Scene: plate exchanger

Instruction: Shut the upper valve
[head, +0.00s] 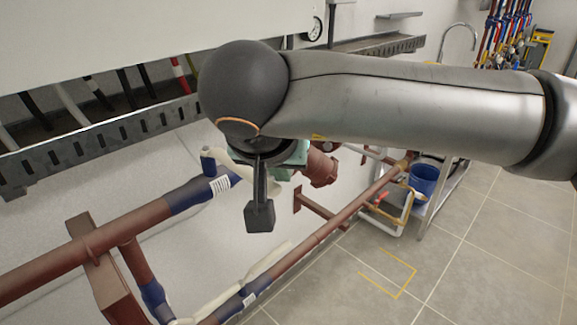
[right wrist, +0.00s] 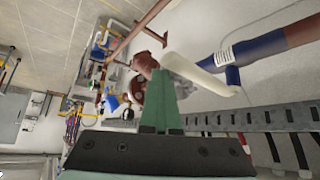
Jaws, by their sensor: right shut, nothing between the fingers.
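The upper valve is a blue body (head: 207,191) with a white label on the upper dark red pipe, with a blue stem and a cream lever (head: 232,166). In the head view my right arm hides the lever's far end. In the right wrist view the cream lever (right wrist: 205,78) runs left from the stem, at a slant to the pipe. My right gripper (head: 291,160) is teal and partly hidden under my wrist. In the right wrist view its shut, empty fingertips (right wrist: 160,76) are beside the lever's free end; I cannot tell if they touch. My left gripper is not in view.
A lower pipe (head: 330,228) with another cream lever (head: 268,261) runs below. A dark red flanged part (head: 320,168) is right of my gripper. A slotted grey rail (head: 110,138) lines the wall above. A blue bucket (head: 423,180) stands behind; the tiled floor at right is free.

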